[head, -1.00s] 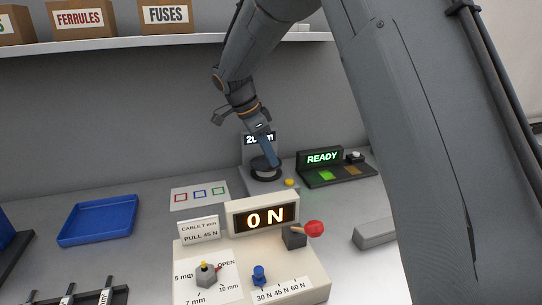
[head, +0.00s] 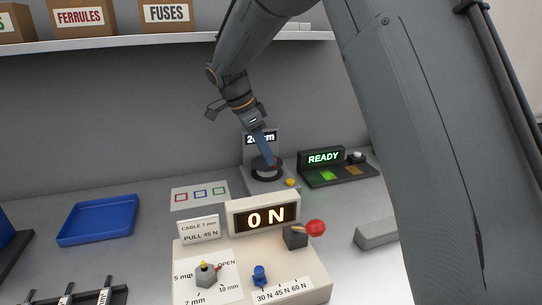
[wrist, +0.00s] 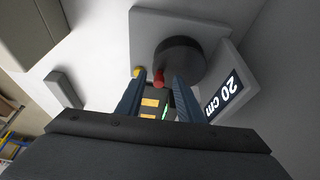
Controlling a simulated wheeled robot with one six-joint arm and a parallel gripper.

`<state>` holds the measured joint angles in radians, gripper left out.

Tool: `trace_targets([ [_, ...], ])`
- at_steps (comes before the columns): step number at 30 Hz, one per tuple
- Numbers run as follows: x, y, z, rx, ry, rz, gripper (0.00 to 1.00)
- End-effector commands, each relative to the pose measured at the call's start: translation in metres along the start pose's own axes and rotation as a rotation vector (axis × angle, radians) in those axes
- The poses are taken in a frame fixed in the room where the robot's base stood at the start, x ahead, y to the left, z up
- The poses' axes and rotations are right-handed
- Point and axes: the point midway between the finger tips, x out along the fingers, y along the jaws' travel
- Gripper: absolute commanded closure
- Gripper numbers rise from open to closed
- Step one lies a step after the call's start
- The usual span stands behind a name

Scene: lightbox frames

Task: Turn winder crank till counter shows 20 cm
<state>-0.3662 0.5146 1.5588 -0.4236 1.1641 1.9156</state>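The winder (head: 256,182) is a light grey base with a dark round drum (wrist: 182,62). Its counter (wrist: 222,97) reads 20 cm in the wrist view; in the head view my arm covers part of the reading. The crank's red knob (wrist: 158,78) stands up near the drum's edge. My gripper (wrist: 159,80) is open, with its blue fingers apart on either side of the knob. Gaps show between knob and fingers.
A black tester lit READY (head: 322,158) stands right of the winder. The cream pull-test box (head: 255,255) reads 0 N in front, with a red-knobbed lever (head: 316,228). A blue tray (head: 98,220) and a card with coloured squares (head: 200,194) lie left. A shelf (head: 160,40) runs above.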

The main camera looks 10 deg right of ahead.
Motion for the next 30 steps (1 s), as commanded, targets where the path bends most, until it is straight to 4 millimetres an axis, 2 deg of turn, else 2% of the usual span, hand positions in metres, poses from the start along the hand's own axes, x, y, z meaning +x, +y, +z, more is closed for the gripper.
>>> trace_targets([
  [1,-0.003,0.0,0.012,-0.004,0.0,0.0,0.66],
  [9,-0.024,0.0,0.065,-0.004,0.001,0.0,0.66],
  [15,-0.036,0.0,0.092,-0.003,0.0,0.0,0.66],
  [21,-0.04,0.001,0.101,-0.002,0.0,0.001,0.66],
  [30,-0.041,0.001,0.101,-0.003,0.0,0.001,0.66],
])
